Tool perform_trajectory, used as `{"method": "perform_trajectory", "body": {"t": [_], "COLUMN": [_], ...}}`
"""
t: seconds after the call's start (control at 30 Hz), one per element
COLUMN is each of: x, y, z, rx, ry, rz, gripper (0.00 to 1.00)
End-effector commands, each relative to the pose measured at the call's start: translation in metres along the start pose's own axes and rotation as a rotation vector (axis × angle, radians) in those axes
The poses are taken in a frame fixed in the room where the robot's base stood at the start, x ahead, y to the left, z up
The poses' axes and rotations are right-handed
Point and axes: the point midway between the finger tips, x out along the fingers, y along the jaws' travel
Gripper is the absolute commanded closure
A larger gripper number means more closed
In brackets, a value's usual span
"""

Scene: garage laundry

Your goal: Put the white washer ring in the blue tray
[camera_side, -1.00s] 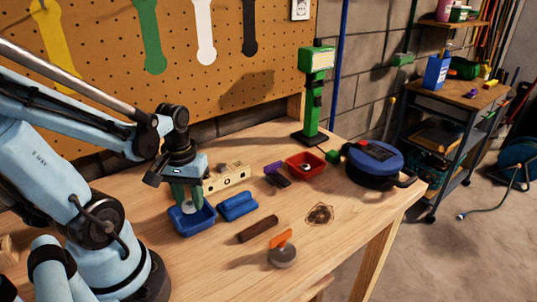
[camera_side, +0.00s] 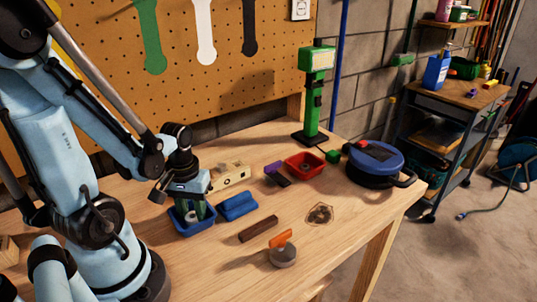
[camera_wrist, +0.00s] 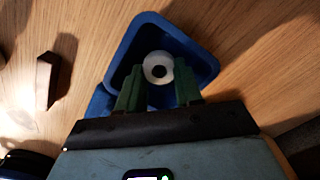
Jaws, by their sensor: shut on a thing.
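The white washer ring (camera_wrist: 158,68) sits between the green fingertips of my gripper (camera_wrist: 157,88) in the wrist view. My gripper is shut on it. The blue tray (camera_wrist: 142,36) lies around and beneath the ring in that view. In the side view my gripper (camera_side: 196,211) points down into the blue tray (camera_side: 197,231), with its fingertips inside the rim. The ring (camera_side: 191,216) shows there only as a small pale patch, partly hidden by the fingers. I cannot tell whether the ring touches the tray floor.
A blue block-like object (camera_side: 238,206) lies just right of the tray, with a pale wooden block (camera_side: 230,174) behind. A red bin (camera_side: 305,160) and a round blue device (camera_side: 376,160) stand farther right.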

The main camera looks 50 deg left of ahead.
Motion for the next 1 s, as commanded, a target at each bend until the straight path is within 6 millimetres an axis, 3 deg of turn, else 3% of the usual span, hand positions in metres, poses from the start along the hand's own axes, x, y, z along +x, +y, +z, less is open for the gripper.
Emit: {"method": "perform_trajectory", "body": {"t": [0.13,0.17,0.23,0.67,1.0], "x": [0.003,0.003,0.003,-0.001,-0.025], "y": [0.000,0.000,0.000,0.000,0.000], "z": [0.000,0.000,0.000,0.000,0.000], "rx": [0.000,0.000,0.000,0.000,0.000], "ry": [0.000,0.000,0.000,0.000,0.000], "rz": [0.000,0.000,0.000,0.000,0.000], "gripper": [0.93,0.62,0.55,0.55,0.55]}}
